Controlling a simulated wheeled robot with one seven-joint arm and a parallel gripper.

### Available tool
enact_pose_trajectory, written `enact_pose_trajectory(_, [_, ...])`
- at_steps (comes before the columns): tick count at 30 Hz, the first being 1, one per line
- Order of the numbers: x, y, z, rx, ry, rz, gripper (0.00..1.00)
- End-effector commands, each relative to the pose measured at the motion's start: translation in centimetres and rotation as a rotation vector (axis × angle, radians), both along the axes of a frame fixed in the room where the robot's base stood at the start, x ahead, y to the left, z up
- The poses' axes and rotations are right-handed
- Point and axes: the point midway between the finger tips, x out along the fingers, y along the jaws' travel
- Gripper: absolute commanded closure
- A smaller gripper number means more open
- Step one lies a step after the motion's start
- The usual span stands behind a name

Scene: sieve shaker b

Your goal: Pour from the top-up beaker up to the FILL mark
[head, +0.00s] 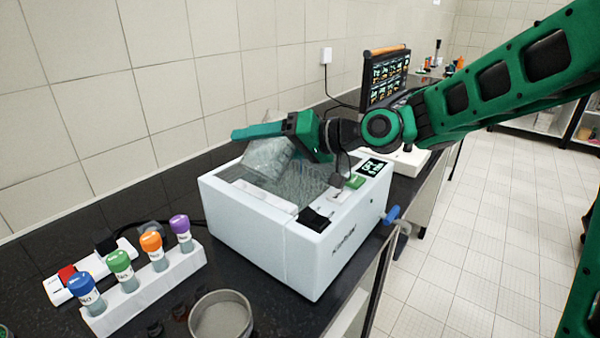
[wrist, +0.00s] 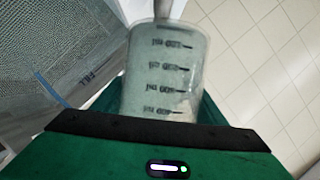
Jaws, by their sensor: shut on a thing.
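The top-up beaker (head: 268,158) is clear and graduated, and it is tilted over the open basin of the white bath (head: 325,262). My gripper (head: 284,133) is shut on the beaker. In the wrist view the beaker (wrist: 162,70) shows its dark volume marks and a pale grey-green tint. A FILL label (wrist: 88,77) shows on the basin's inner wall in the wrist view, with a blue line (wrist: 52,90) close by. The exact water level against the mark cannot be told. The beaker's lip is partly hidden.
A white rack (head: 150,290) with several coloured-cap bottles stands at left on the dark bench. A round sieve (head: 221,318) sits in front. A blue-handled tap (head: 391,214) juts from the bath's right side. A screen (head: 385,78) stands behind.

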Motion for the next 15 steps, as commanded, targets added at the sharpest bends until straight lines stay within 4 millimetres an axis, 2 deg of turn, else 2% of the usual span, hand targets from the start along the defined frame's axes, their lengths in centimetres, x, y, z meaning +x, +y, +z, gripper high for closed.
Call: enact_pose_trajectory(15, [-0.03, 0.03, 0.04, 0.021, 0.023, 0.001, 0.76])
